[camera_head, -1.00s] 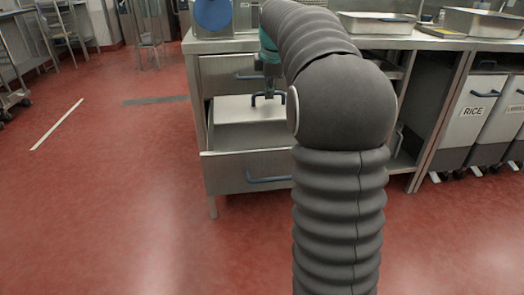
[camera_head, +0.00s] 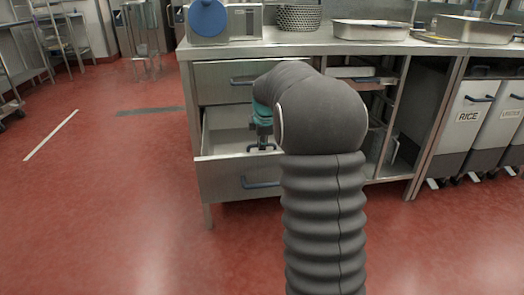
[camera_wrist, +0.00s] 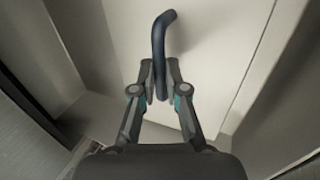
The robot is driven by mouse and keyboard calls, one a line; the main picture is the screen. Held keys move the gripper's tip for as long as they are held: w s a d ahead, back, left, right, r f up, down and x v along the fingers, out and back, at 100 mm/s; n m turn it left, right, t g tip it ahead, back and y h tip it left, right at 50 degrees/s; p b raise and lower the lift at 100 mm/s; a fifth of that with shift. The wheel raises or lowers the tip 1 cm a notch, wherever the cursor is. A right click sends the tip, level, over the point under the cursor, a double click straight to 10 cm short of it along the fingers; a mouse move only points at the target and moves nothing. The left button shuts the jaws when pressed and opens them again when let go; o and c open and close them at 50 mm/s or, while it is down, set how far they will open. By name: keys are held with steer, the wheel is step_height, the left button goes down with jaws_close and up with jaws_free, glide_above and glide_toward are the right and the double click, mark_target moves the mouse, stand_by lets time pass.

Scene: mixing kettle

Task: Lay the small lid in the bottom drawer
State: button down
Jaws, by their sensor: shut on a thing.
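The small lid (camera_wrist: 215,45) is a pale flat panel with a dark blue bar handle (camera_wrist: 162,40). My gripper (camera_wrist: 161,90) is shut on this handle in the wrist view. In the head view my gripper (camera_head: 262,140) is down inside the open bottom drawer (camera_head: 225,181), with the lid below it. The drawer is steel with a blue handle on its front. The lid lies roughly level between the drawer walls, low in it. Whether it touches the drawer floor I cannot tell. My arm hides the drawer's right part.
A closed upper drawer (camera_head: 222,83) sits above the open one. The counter holds a blue-and-grey device (camera_head: 208,20), a perforated pan (camera_head: 298,18) and steel trays (camera_head: 370,30). Bins, one marked RICE (camera_head: 468,115), stand at right.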

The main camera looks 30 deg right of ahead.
steer(key=shift+f, duration=1.35)
steer(key=shift+f, duration=0.1)
steer(key=c, duration=1.2)
jaws_free()
